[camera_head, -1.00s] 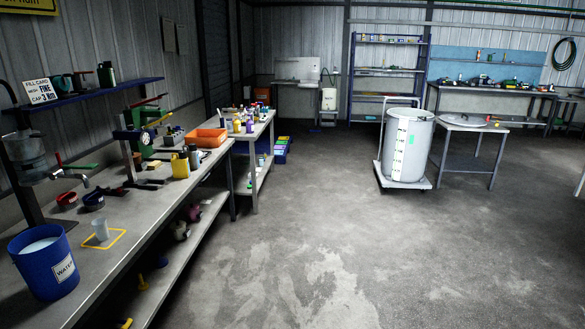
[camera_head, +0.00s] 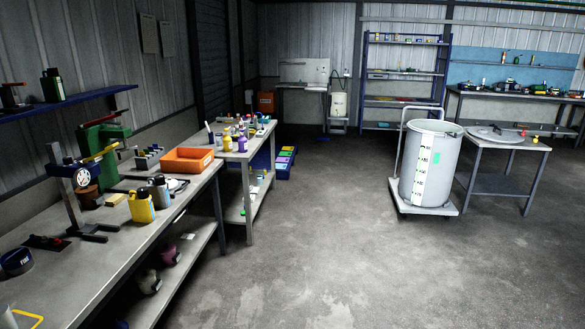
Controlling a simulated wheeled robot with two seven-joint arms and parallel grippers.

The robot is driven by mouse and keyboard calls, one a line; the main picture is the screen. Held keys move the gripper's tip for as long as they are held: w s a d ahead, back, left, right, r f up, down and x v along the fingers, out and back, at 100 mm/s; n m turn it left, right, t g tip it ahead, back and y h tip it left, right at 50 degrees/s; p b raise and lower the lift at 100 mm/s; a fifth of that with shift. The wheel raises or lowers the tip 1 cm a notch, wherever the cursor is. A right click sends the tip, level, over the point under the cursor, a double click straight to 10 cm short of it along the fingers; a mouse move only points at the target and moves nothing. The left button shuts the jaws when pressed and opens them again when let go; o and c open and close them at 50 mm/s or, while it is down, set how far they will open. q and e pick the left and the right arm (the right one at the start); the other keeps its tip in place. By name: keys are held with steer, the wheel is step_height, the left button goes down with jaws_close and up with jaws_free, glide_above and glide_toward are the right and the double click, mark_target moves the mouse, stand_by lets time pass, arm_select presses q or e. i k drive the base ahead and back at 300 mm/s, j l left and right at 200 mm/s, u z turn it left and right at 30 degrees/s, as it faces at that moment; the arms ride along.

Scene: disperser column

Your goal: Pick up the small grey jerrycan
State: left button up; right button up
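A small grey container with a dark cap (camera_head: 160,194) stands upright on the left workbench, just right of a yellow jerrycan (camera_head: 140,207). It may be the small grey jerrycan, but its shape is too small to be sure. A pale greyish container (camera_head: 148,281) stands on the lower shelf of the same bench, near a dark pink one (camera_head: 170,253); both are dim. Neither of my grippers is in view.
The left workbench (camera_head: 97,268) carries an orange bin (camera_head: 187,160), a green press (camera_head: 103,145) and a dark blue stand (camera_head: 66,190). A second table (camera_head: 247,150) with bottles adjoins it. A large drum (camera_head: 430,165) stands on a trolley at right. The middle floor is clear.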

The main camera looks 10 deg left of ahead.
mark_target(160, 195)
steer(key=i+u, duration=0.2)
steer(key=i, duration=0.35)
steer(key=i+l+u, duration=0.2)
steer(key=i, duration=0.35)
steer(key=i+l+u, duration=0.2)
steer(key=i, duration=0.35)
